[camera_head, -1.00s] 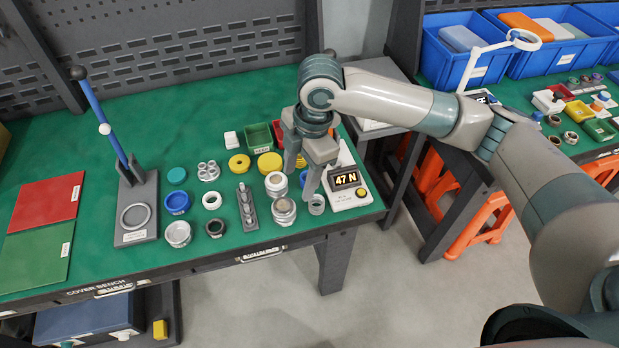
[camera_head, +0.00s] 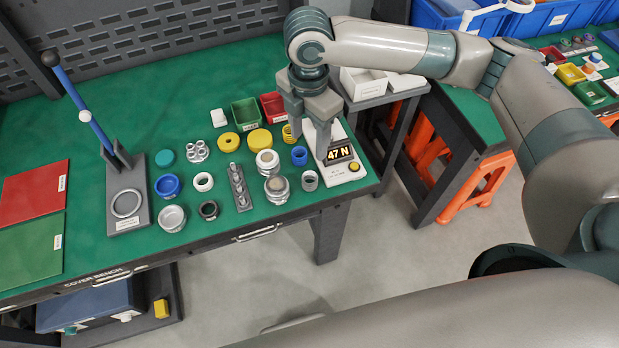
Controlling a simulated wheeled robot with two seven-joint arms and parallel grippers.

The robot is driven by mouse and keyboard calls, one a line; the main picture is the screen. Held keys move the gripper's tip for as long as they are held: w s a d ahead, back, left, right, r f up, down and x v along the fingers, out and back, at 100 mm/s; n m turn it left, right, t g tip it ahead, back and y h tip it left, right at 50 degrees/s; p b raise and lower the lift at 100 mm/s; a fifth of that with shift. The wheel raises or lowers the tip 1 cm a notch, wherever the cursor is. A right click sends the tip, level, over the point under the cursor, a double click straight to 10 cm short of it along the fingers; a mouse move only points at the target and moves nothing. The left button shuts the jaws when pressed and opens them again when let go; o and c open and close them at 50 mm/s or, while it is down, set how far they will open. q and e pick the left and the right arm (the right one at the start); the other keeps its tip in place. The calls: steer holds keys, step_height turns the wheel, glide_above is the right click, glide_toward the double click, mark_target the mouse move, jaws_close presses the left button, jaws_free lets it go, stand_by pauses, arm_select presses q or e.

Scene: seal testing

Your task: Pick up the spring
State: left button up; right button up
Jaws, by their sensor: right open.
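A small yellow ribbed coil, which looks like the spring (camera_head: 288,134), stands on the green bench top, just in front of the red bin. My right gripper (camera_head: 309,147) is open and points down, with nothing seen between its fingers. Its left finger is beside the yellow coil in the picture and partly covers it; I cannot tell whether they touch. Its right finger overlaps the force gauge reading "47 N" (camera_head: 346,172). My left gripper is out of view.
A blue ring (camera_head: 299,156) and a grey ring (camera_head: 309,180) stand close in front of the gripper. Green (camera_head: 245,113) and red (camera_head: 272,106) bins and yellow discs (camera_head: 259,140) are to its left. A lever press (camera_head: 128,205) stands far left.

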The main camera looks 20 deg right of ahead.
steer(key=p, duration=0.2)
glide_above(310, 177)
steer(key=s, duration=0.1)
steer(key=f, duration=1)
steer(key=shift+a, duration=0.3)
steer(key=shift+s+f+p, duration=0.1)
steer(key=shift+f+p, duration=0.15)
steer(key=shift+p, duration=0.2)
steer(key=f, duration=0.1)
steer(key=f+p, duration=0.1)
steer(key=f, duration=0.2)
steer(key=shift+s+p, duration=0.25)
steer(key=shift+p, duration=0.15)
steer(key=shift+w+f, duration=0.1)
steer(key=shift+f, duration=0.2)
steer(key=shift+c, duration=0.7)
steer(key=c, duration=1)
